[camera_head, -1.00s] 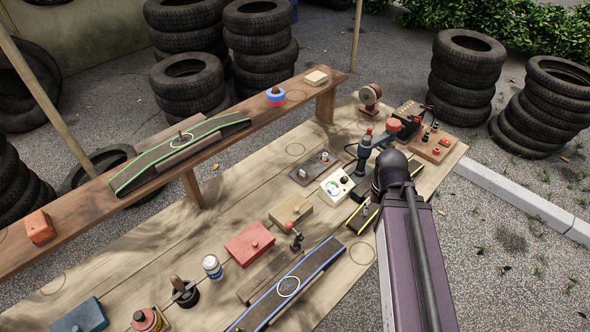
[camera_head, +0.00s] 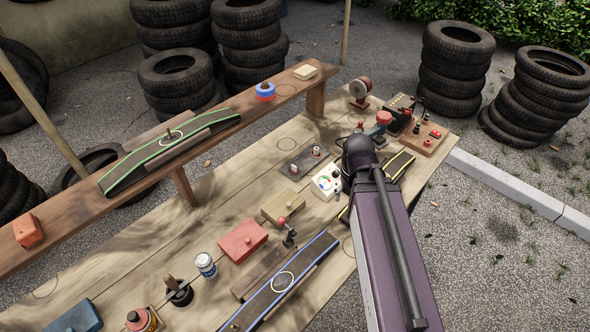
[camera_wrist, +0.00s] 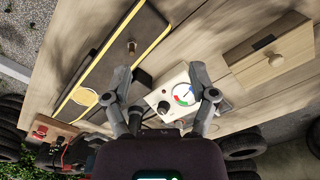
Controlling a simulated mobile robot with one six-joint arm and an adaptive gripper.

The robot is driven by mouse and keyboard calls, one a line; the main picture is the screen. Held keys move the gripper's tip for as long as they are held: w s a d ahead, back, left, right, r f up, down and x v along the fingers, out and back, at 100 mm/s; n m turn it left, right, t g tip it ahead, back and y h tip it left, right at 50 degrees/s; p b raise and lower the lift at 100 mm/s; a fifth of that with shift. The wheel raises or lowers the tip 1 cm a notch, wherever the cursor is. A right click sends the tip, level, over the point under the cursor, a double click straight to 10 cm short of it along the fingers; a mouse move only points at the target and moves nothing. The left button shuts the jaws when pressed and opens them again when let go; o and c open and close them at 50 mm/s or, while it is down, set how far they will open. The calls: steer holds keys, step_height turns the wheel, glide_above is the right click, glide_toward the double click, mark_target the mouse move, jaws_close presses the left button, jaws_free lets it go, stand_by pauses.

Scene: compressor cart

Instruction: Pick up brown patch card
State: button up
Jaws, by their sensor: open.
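A flat tan-brown block with a round knob (camera_head: 283,207) lies on the wooden bench, between the red block and the white gauge box; I take it for the brown patch card. In the wrist view the same card (camera_wrist: 275,65) is at the upper right, with its pale knob on top. My gripper (camera_wrist: 160,78) is open and empty. Its two fingers are spread above the bench, left of the card and apart from it. The white gauge box (camera_wrist: 181,92) shows between and below the fingers. In the head view my arm hides the gripper.
A black-and-yellow strip (camera_wrist: 115,50) lies left of the gauge box. A red block (camera_head: 243,241) and a blue-edged ramp (camera_head: 300,272) flank the card, with a small red-knobbed clamp (camera_head: 288,237) close to it. A raised shelf (camera_head: 215,118) runs behind.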

steer(key=w+a+r+n+p, duration=0.2)
steer(key=w+a+n, duration=0.5)
steer(key=w+n, duration=0.55)
steer(key=r+n+p, duration=0.1)
steer(key=n, duration=1.3)
glide_above(293, 166)
steer(key=shift+s+r, duration=0.1)
steer(key=shift+s, duration=0.15)
step_height(293, 166, down, 9)
steer(key=b, duration=0.8)
steer(key=shift+r, duration=0.2)
steer(key=shift+f+b, duration=0.1)
steer(key=shift+b, duration=0.25)
steer(key=shift+w+d+f+b, duration=0.1)
steer(key=shift+w+f+b, duration=0.05)
steer(key=shift+f+b, duration=2.35)
